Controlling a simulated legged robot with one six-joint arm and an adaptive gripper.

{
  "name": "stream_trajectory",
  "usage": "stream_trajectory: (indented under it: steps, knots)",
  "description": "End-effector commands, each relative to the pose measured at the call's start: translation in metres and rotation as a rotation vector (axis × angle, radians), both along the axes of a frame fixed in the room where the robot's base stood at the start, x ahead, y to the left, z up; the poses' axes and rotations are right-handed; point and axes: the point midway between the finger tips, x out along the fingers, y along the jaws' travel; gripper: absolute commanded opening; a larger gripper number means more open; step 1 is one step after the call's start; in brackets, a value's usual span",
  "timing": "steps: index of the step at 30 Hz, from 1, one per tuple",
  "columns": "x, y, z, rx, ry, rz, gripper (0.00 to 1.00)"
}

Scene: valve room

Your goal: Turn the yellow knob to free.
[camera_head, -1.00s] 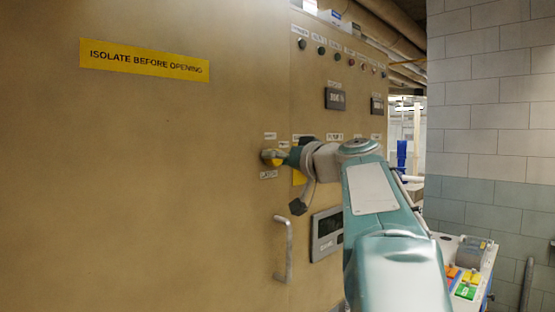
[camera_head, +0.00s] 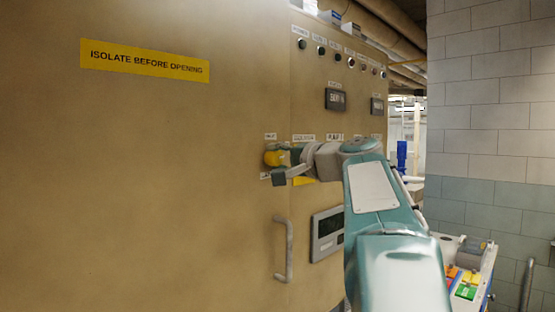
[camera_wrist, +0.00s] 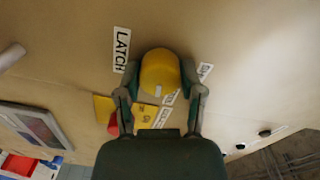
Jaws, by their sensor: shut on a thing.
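The yellow knob (camera_head: 271,158) sits on the tan cabinet front, near the panel seam, with small labels above and below it. In the wrist view the knob (camera_wrist: 160,72) is between the two dark fingers of my gripper (camera_wrist: 160,78), one on each side. My gripper (camera_head: 281,164) is shut on the knob, and its wrist reaches in from the right. A pale mark shows on the knob's face. A label reading LATCH (camera_wrist: 121,50) is just left of the knob in the wrist view. Another label (camera_wrist: 205,71) at its right is partly hidden and unreadable.
A grey door handle (camera_head: 285,250) stands out below the knob. A dark display (camera_head: 327,234) is to its right. Several small buttons and lamps (camera_head: 335,56) line the panel top. A yellow sign (camera_head: 145,61) is at upper left. A grey block wall (camera_head: 490,110) stands at right.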

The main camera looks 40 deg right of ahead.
Motion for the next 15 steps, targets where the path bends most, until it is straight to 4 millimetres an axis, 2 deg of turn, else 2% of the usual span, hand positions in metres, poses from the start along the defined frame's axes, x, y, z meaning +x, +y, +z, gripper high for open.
stream_trajectory:
  steps: [6, 15]
  knots:
    - [0.0008, -0.0008, -0.0012, 0.111, 0.010, 0.000, 0.03]
    - [0.0009, -0.0008, -0.0016, 0.172, 0.015, 0.000, 0.03]
